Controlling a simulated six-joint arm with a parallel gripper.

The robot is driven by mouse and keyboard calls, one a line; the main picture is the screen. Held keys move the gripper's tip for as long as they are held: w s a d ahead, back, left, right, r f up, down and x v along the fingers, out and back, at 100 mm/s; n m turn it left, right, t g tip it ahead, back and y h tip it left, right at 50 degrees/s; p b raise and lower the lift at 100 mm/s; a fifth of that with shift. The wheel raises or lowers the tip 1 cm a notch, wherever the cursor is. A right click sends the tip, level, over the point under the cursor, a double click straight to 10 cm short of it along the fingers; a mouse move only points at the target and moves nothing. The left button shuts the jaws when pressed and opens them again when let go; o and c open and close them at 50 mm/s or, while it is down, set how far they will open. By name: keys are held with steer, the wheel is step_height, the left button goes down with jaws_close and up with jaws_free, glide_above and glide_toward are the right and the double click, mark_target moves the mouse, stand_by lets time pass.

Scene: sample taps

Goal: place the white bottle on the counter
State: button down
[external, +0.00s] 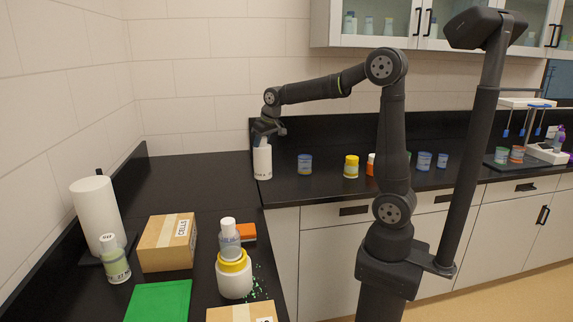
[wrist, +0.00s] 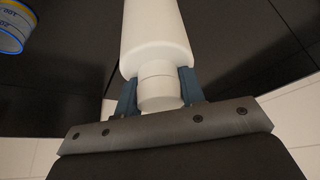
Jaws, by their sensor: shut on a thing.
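The white bottle (external: 262,162) is upright at the inner corner of the black counter (external: 190,180), near its front edge. Its base appears to be at the counter surface, but I cannot tell for sure whether it touches. My gripper (external: 266,136) is above it, shut on its neck and cap. In the wrist view the bottle (wrist: 155,40) runs away from my gripper (wrist: 159,92), with its white cap between the two blue fingers.
A blue-labelled jar (external: 305,164) stands right of the bottle, then a yellow-lidded jar (external: 351,167) and several more jars. On the left counter stand a paper roll (external: 97,215), a cardboard box (external: 167,243), a green mat (external: 158,301) and a yellow-collared white jar (external: 234,277) with spilled green bits beside it. The counter behind the bottle is clear.

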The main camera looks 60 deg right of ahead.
steer(key=s+d+r+m+h, duration=0.1)
steer(key=s+d+r+m, duration=0.1)
steer(key=d, duration=0.7)
steer(key=s+d+r+m+h, duration=0.1)
steer(key=s+d+m, duration=0.1)
steer(key=d, duration=0.6)
steer(key=s+d+r+m+h, duration=0.1)
steer(key=s+d+r+m, duration=0.1)
steer(key=d, duration=0.7)
steer(key=s+d+r+m+g+h, duration=0.15)
steer(key=s+d+m, duration=0.25)
steer(key=s+d, duration=0.55)
steer(key=s+d+r+m+g, duration=0.1)
steer(key=s+d+r+m, duration=0.2)
steer(key=s+d, duration=0.7)
step_height(320, 180, down, 17)
steer(key=w+d, duration=0.1)
steer(key=shift+f, duration=0.15)
steer(key=c, duration=0.9)
jaws_free()
